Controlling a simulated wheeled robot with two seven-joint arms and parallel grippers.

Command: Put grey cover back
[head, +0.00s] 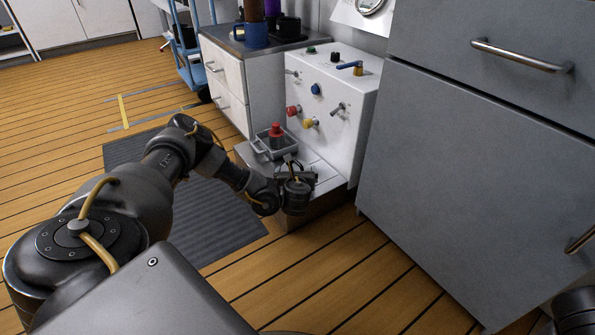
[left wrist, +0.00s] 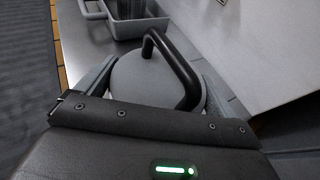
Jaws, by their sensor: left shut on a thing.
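The grey cover (left wrist: 150,82) is a round disc with a black bent handle (left wrist: 175,60), seen in the left wrist view. My left gripper (left wrist: 158,85) is shut on it, with one finger at each side of its rim. In the head view my left gripper (head: 297,180) is low in front of the white panel (head: 335,105), over the ledge at its foot. The gripper mostly hides the cover there. I cannot tell whether the cover touches the ledge. My right gripper does not show; only a dark piece of my right arm is at the lower right corner.
A grey tray (head: 256,149) with a red-topped item (head: 276,132) stands on the ledge close behind the gripper. The panel carries several knobs and levers. A large grey cabinet (head: 460,170) stands to the right. Floor and a dark mat (head: 225,225) lie at left.

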